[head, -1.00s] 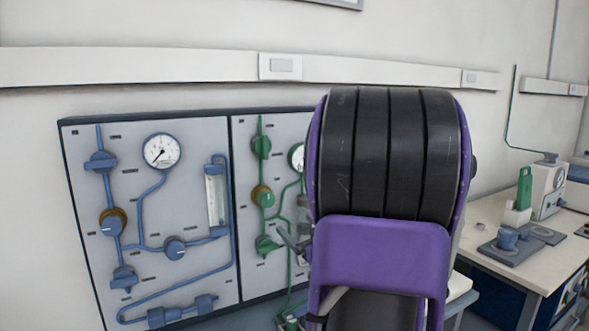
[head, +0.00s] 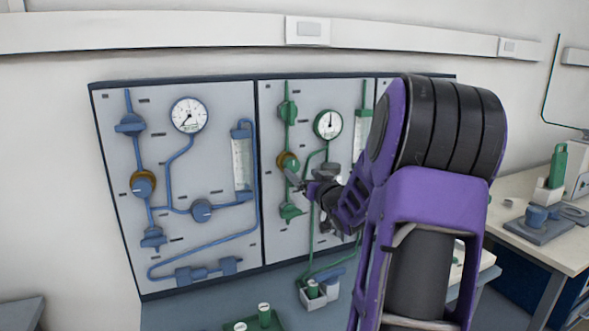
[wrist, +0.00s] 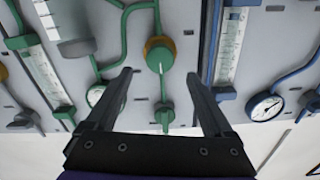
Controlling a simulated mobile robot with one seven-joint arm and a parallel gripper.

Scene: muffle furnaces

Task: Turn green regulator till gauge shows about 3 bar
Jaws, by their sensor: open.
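The green regulator (head: 287,161) is a round knob with a brass-coloured ring on the green-piped panel. In the wrist view, the green regulator (wrist: 159,58) sits between and beyond the fingertips, with a pale mark on its face. The green line's gauge (head: 328,124) has a white dial; its needle points roughly straight up, but the numbers are too small to read. My gripper (head: 307,176) is just right of and below the regulator in the head view. In the wrist view, my gripper (wrist: 160,74) is open and empty, with one finger either side of the knob. Contact is not visible.
Green valves (head: 288,111) (head: 291,211) sit above and below the regulator. A flow tube (head: 361,128) is right of the gauge. The blue-piped panel (head: 225,110) is to the left.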

